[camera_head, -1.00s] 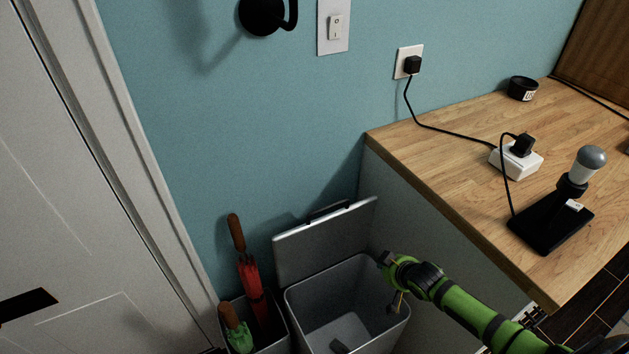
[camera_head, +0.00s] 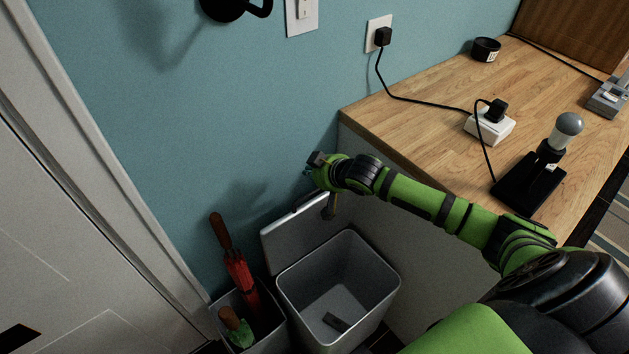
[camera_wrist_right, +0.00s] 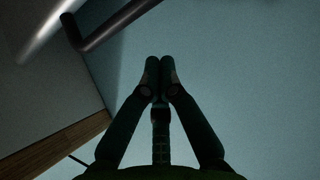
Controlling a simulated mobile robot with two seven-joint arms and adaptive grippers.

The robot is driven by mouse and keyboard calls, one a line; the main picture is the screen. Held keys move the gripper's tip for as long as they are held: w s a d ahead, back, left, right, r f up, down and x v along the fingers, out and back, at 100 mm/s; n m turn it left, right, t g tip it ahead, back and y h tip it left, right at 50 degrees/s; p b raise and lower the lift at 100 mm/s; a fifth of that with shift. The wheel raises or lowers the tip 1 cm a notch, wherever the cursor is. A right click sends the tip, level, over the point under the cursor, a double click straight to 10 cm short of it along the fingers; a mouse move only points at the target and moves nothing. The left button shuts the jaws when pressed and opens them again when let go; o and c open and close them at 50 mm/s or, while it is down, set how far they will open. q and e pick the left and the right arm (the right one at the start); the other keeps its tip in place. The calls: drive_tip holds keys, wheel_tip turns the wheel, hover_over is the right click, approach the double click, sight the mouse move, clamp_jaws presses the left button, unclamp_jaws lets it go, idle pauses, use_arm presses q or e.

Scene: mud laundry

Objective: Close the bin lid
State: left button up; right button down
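The grey bin (camera_head: 350,268) stands on the floor below the wall, with a small dark object inside it. Its lid (camera_head: 297,238) stands open, tilted up near the blue wall behind the bin. My right gripper (camera_head: 322,178) is above the lid's top right corner, close to the wall. In the right wrist view, its fingers (camera_wrist_right: 160,68) are together with nothing between them. A dark bar (camera_wrist_right: 112,24), perhaps the lid's handle, shows at the upper left there. I cannot tell whether the gripper touches the lid. My left gripper is out of view.
An umbrella holder (camera_head: 263,333) with a red umbrella (camera_head: 239,270) stands left of the bin. A wooden counter (camera_head: 430,125) is to the right, carrying a lamp (camera_head: 563,135) and a power adapter (camera_head: 490,126). A white door (camera_head: 80,230) is at the left.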

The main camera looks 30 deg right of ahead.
drive_tip(key=f+p, duration=0.1)
drive_tip(key=f, duration=0.1)
drive_tip(key=shift+s+f+p, duration=0.3)
drive_tip(key=shift+s+p, duration=0.05)
drive_tip(key=shift+s, duration=0.05)
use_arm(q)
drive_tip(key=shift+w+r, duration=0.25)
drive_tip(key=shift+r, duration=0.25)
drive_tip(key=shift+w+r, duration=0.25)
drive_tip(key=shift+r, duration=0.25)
use_arm(e)
drive_tip(key=shift+s+d+f, duration=0.1)
drive_tip(key=shift+s+f, duration=0.05)
drive_tip(key=shift+s, duration=0.15)
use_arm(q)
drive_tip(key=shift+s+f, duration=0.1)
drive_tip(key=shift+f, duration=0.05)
use_arm(e)
drive_tip(key=shift+f, duration=0.1)
